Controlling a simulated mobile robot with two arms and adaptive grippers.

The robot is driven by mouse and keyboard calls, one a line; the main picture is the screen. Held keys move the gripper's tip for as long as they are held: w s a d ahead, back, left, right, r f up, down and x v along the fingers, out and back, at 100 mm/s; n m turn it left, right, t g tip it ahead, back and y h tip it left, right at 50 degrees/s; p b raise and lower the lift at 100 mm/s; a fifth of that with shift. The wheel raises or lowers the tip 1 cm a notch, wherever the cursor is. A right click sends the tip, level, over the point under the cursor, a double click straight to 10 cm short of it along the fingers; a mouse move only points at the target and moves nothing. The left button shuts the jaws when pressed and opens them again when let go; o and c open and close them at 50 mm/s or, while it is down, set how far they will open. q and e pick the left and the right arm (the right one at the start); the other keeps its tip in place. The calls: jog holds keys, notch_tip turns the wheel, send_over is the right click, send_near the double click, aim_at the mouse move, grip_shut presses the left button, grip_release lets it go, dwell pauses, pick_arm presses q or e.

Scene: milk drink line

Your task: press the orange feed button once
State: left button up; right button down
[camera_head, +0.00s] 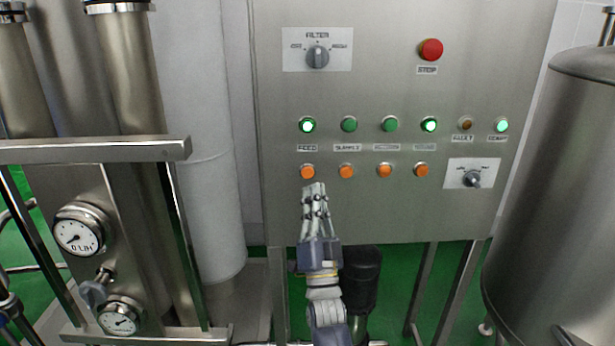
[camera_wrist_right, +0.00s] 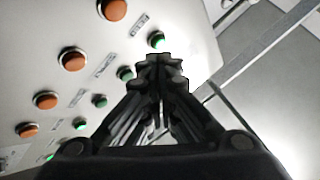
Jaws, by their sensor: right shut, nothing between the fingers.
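The steel control panel has a row of orange buttons. The orange feed button (camera_head: 307,172) is the leftmost, under the FEED label (camera_head: 307,148) and a lit green lamp (camera_head: 307,125). My right gripper (camera_head: 314,187) is shut and empty, its fingertips pointing up just below and slightly right of the feed button in the head view. I cannot tell whether they touch the panel. In the right wrist view, the shut fingers (camera_wrist_right: 161,62) show with the feed button (camera_wrist_right: 112,9) at the top, apart from the fingertips in the picture. My left gripper is not in view.
Other orange buttons (camera_head: 346,171) sit close to the right. A red stop button (camera_head: 431,50), a filter knob (camera_head: 318,57) and a lower knob (camera_head: 472,179) are also on the panel. Pipes with gauges (camera_head: 78,233) stand left; a steel tank (camera_head: 560,190) stands right.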

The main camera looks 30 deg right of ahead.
aim_at(308, 173)
jog(key=shift+w+d+b, duration=0.45)
jog(key=shift+w+d, duration=0.15)
jog(key=shift+w, duration=0.35)
jog(key=shift+w+d+b, duration=0.5)
jog(key=shift+w+d, duration=0.05)
jog(key=shift+w, duration=0.35)
jog(key=shift+w+d+b, duration=0.45)
jog(key=shift+w+d, duration=0.15)
jog(key=shift+w, duration=0.35)
jog(key=shift+w, duration=0.1)
jog(key=shift+w+d, duration=0.2)
jog(key=shift+w, duration=0.1)
jog(key=shift+w+d+b, duration=0.2)
jog(key=shift+w+b, duration=0.1)
jog(key=shift+b, duration=0.25)
jog(key=shift+s, duration=0.1)
jog(key=shift+s+a+p, duration=0.45)
jog(key=shift+s, duration=0.15)
